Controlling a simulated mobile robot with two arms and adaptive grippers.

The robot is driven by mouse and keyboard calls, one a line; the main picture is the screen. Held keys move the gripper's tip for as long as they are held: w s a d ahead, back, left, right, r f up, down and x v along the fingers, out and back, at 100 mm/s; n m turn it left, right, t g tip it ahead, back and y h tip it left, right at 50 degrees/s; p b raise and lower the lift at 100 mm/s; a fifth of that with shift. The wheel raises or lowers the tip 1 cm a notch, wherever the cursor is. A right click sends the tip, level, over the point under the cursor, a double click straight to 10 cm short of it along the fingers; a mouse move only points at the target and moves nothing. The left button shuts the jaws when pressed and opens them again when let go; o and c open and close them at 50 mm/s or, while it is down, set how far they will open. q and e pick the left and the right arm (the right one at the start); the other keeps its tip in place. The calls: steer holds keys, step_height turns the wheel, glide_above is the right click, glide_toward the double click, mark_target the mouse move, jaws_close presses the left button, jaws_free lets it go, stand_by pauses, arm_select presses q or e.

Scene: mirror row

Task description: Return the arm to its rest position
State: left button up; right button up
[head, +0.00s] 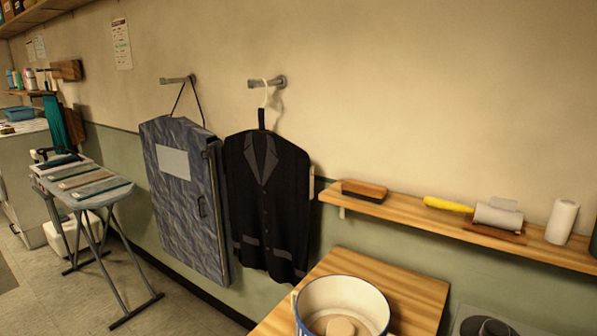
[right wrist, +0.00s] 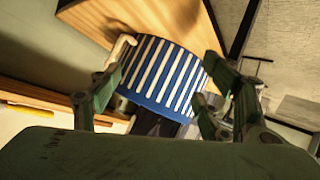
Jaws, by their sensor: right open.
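My right gripper (right wrist: 148,92) shows in the right wrist view. Its green fingers are spread apart, one at the left and the others at the right, with nothing held between them. Beyond the fingers is a blue and white striped pot (right wrist: 165,75), apart from them as far as I can tell. In the head view the same pot (head: 303,318) stands on the wooden table at the bottom edge, with a pale knob-like thing inside. Neither arm nor gripper shows in the head view, and my left gripper is in neither view.
A wooden table (head: 405,290) is at the lower middle. A wall shelf (head: 400,209) holds a brush (head: 365,190), a lint roller (head: 498,215) and a white roll (head: 562,222). A garment bag (head: 180,200) and dark jacket (head: 266,200) hang from wall pegs. An ironing board (head: 85,185) stands left.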

steer(key=s+d+f+m+g, duration=0.2)
steer(key=s+f+g, duration=0.25)
steer(key=s, duration=0.55)
steer(key=s+d+f+m+g, duration=0.1)
steer(key=s+d+f+g, duration=0.25)
steer(key=s+f, duration=0.45)
step_height(320, 180, down, 22)
steer(key=s+a+g, duration=0.1)
steer(key=s, duration=0.1)
steer(key=s+d+f+g, duration=0.1)
steer(key=s+d+f, duration=0.2)
steer(key=s+f, duration=1.4)
steer(key=shift+s+f, duration=0.4)
steer(key=shift+f, duration=0.15)
